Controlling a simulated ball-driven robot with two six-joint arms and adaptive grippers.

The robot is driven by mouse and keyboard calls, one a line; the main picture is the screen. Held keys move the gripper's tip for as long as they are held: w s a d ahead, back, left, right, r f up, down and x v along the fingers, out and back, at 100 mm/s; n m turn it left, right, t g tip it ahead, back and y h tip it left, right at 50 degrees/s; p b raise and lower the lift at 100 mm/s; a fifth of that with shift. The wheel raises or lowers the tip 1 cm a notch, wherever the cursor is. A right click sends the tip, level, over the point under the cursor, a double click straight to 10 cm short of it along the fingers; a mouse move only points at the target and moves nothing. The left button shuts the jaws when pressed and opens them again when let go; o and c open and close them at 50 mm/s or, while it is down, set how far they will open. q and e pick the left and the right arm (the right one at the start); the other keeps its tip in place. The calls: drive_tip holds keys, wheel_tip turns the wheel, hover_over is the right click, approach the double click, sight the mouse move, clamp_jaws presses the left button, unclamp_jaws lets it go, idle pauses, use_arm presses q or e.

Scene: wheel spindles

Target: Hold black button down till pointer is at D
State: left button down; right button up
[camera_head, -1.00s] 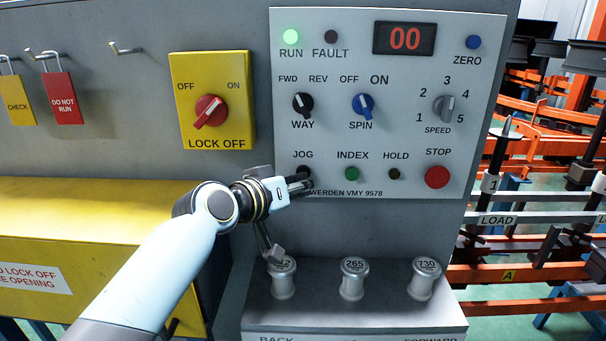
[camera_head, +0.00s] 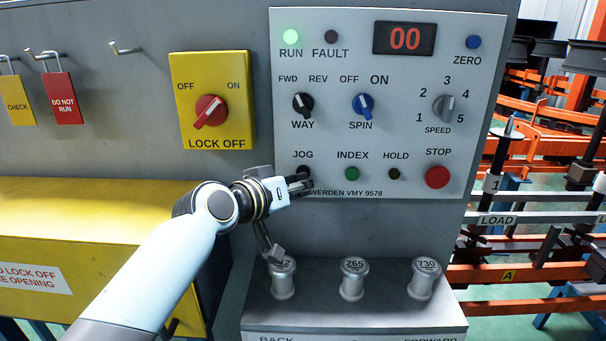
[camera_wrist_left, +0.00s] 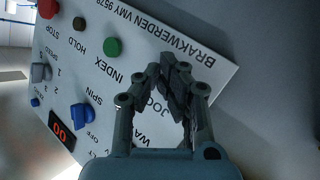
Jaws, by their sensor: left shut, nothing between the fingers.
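The black button under the JOG label (camera_head: 304,171) is on the grey control panel (camera_head: 425,100); only its upper edge shows in the head view. My left gripper (camera_head: 303,185) is shut and empty, with its fingertips at the button. I cannot tell whether they touch it or press it. In the wrist view, the shut fingers (camera_wrist_left: 172,70) cover the spot beside the JOG lettering, and the button is hidden. No pointer and no letter D show in these views. My right gripper is not in view.
A green INDEX button (camera_head: 352,173), a dark HOLD button (camera_head: 394,174) and a red STOP button (camera_head: 437,177) sit to the right. The RUN lamp (camera_head: 291,37) is lit green and the display (camera_head: 405,39) reads 00. Several metal spools, one marked 265 (camera_head: 352,282), stand on the ledge below.

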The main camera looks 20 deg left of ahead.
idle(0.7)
use_arm(q)
drive_tip(key=shift+s+d+p, duration=0.25)
drive_tip(key=shift+s+p, duration=0.05)
drive_tip(key=shift+s, duration=0.5)
drive_tip(key=shift+s+d+p, duration=0.2)
drive_tip(key=shift+s, duration=0.6)
drive_tip(key=shift+s+d+p, duration=0.25)
drive_tip(key=shift+s, duration=0.6)
drive_tip(key=shift+s+d+p, duration=0.2)
drive_tip(key=shift+s, duration=0.6)
